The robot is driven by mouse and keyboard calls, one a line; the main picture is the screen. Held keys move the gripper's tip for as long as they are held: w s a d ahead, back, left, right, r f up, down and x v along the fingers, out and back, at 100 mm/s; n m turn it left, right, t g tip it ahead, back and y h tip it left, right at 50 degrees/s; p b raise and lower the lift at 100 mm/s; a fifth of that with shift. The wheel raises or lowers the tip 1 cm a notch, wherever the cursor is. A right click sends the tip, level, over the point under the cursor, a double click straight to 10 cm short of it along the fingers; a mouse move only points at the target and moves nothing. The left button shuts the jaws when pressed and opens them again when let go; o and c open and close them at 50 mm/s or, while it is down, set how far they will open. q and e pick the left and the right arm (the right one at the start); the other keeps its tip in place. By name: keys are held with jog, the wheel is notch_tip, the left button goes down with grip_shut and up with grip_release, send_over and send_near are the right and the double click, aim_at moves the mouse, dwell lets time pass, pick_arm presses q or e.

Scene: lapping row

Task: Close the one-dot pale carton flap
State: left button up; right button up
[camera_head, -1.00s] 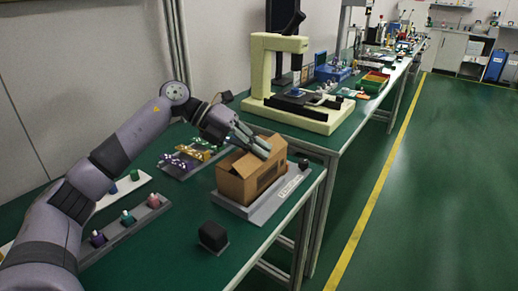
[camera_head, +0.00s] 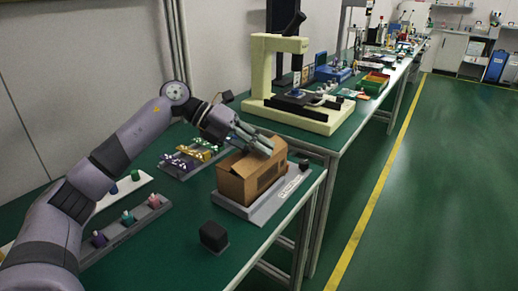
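The brown cardboard carton (camera_head: 238,187) sits on a grey base plate (camera_head: 287,190) at the front right of the green bench. It has a dark opening in its right side. My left gripper (camera_head: 268,148) lies across the top of the carton, its fingers pointing right and slightly down over the far top edge. The fingers look close together, but whether they are shut is unclear. They seem to touch or nearly touch the top flap. The gripper hides part of the top, and no dot mark can be made out. My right gripper is out of view.
A black block (camera_head: 213,236) stands in front of the carton, and a small dark block (camera_head: 304,164) stands right of it. Trays with small coloured parts (camera_head: 190,160) lie to the left. A cream machine (camera_head: 295,112) stands behind on the adjoining bench.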

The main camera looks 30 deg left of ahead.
pick_arm(q)
jog(key=shift+a+f, duration=0.1)
jog(key=shift+f, duration=0.05)
jog(key=v, duration=0.8)
dwell(0.4)
